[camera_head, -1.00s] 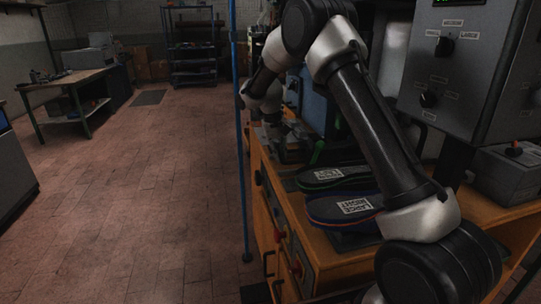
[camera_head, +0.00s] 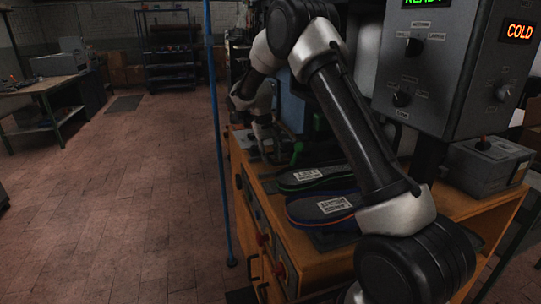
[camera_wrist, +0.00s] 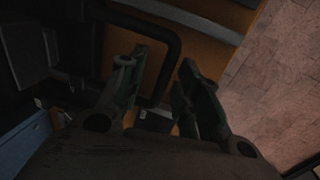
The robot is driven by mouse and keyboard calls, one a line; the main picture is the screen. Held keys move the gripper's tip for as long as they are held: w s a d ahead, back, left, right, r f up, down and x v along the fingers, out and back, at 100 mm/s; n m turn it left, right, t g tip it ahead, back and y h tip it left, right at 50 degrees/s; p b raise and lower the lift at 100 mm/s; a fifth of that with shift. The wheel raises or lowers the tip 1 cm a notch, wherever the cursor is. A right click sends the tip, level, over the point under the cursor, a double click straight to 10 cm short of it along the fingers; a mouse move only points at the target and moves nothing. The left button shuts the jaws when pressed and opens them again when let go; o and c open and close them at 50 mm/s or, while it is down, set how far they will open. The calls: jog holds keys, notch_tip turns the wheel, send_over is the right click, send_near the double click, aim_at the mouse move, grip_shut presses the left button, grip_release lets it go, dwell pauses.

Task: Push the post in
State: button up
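My gripper (camera_wrist: 160,85) shows in the wrist view with its two fingers spread apart and nothing between them. A dark looped bar (camera_wrist: 172,45) lies just beyond the fingers, over the orange bench. I cannot tell whether it touches them. In the head view my arm reaches to the far end of the orange bench (camera_head: 345,258), where the gripper is small and dark. I cannot clearly pick out the post; it may be hidden behind my arm or lost in the dark. A green handle-like part (camera_head: 297,152) stands near the wrist.
Two labelled shoe-shaped pieces, one green-edged (camera_head: 322,173) and one blue-and-orange-edged (camera_head: 306,210), lie on the bench. A grey control box (camera_head: 450,80) reads READY and COLD. A blue pole (camera_head: 217,140) stands left of the bench. The tiled floor (camera_head: 120,200) on the left is clear.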

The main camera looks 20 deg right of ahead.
notch_tip(320, 180, up, 12)
jog(key=a, duration=0.2)
jog(key=shift+a+f, duration=0.1)
dwell(0.3)
jog(key=s+d+r+t+y, duration=0.1)
jog(key=s+d+r, duration=0.2)
jog(key=s+r, duration=0.5)
jog(key=s+d+r+t, duration=0.1)
jog(key=s+d+r, duration=0.35)
jog(key=s, duration=0.85)
jog(key=s+f+t, duration=0.1)
jog(key=s+f, duration=0.1)
jog(key=s, duration=0.9)
jog(key=s+d+f+t+y, duration=0.1)
jog(key=s+f, duration=0.1)
jog(key=s, duration=0.9)
jog(key=shift+s+d+f, duration=0.15)
jog(key=shift+s+d, duration=0.1)
